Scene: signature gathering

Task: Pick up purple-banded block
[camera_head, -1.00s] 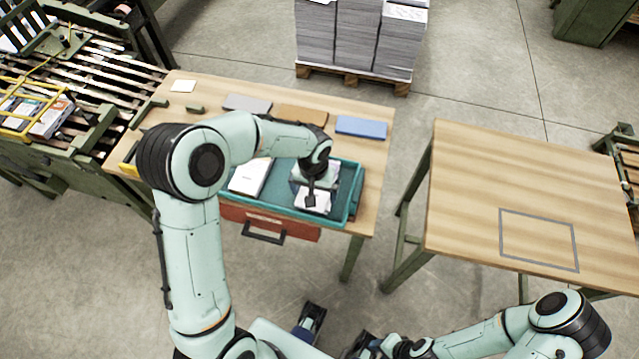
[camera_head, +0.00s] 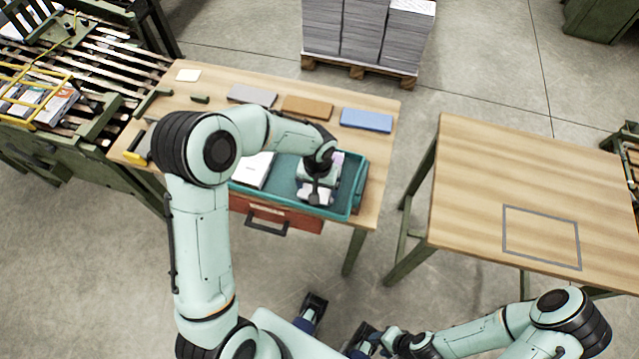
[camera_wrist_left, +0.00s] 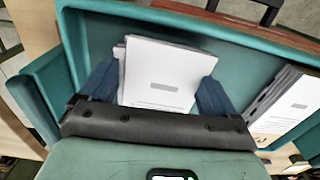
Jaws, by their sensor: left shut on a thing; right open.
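A white paper block (camera_head: 318,196) with a purplish tint at its edges is in the right part of the teal tray (camera_head: 357,190). My left gripper (camera_head: 316,186) covers much of it from above. In the left wrist view, its dark blue fingers (camera_wrist_left: 155,88) are shut on the sides of this white-topped block (camera_wrist_left: 160,72), which bears a small grey label. The block's band colour cannot be made out there. My right gripper (camera_head: 333,332) is open and empty at the bottom of the head view, far from the tray.
Another white block (camera_head: 255,169) lies in the tray's left part. Grey (camera_head: 251,95), brown (camera_head: 307,107) and blue pads (camera_head: 366,120) lie along the table's back. The right table (camera_head: 480,180) is bare except for a grey outlined square (camera_head: 541,238). A roller conveyor (camera_head: 100,70) stands left.

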